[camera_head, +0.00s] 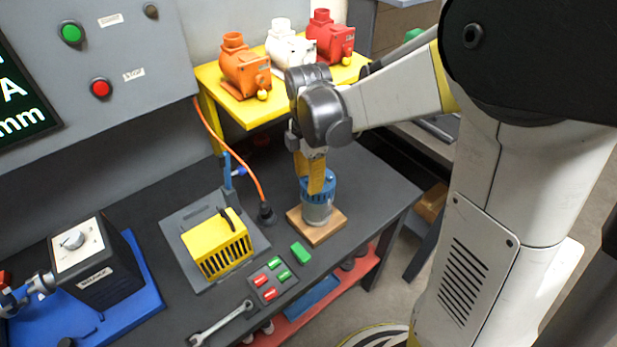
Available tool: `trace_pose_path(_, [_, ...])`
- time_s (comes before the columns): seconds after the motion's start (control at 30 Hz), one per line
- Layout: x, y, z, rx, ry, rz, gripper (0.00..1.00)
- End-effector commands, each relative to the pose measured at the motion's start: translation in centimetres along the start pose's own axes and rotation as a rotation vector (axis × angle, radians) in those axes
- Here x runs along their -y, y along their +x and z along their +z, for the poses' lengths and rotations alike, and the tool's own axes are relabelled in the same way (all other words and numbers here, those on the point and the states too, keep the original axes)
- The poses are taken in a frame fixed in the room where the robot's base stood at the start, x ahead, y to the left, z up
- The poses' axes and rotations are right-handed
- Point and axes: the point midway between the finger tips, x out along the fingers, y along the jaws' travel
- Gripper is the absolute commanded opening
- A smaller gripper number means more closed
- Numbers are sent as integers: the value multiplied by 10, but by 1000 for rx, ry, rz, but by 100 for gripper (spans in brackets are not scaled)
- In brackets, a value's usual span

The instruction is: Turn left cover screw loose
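A small motor (317,213) with a grey lower body and a blue top cover (329,186) stands upright on a square wooden board (331,230) on the dark bench. My gripper (316,188) points down from above, its yellow end in front of the blue cover and hiding part of it. I cannot tell whether it touches the cover, or whether its fingers are open or shut. The cover screws, including the left one, are too small or hidden to make out.
Orange (246,70), white (290,47) and red (330,38) motors stand on a yellow shelf (208,78) behind. A yellow slotted box (218,246), an orange cable (236,155), a green block (300,252), a button panel (273,279) and a wrench (222,322) lie nearby.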

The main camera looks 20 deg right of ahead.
Motion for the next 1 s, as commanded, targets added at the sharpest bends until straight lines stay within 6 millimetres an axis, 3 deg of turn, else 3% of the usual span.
trace_pose_path(0.17, [0, -11, 0, 0, 0, 1, 37])
trace_pose_path(0.63, [0, -104, 0, 0, 0, 0, 37])
trace_pose_path(0.8, [0, -119, 0, 0, 0, 0, 37])
trace_pose_path(1.0, [0, -120, 0, 0, 0, 0, 37])
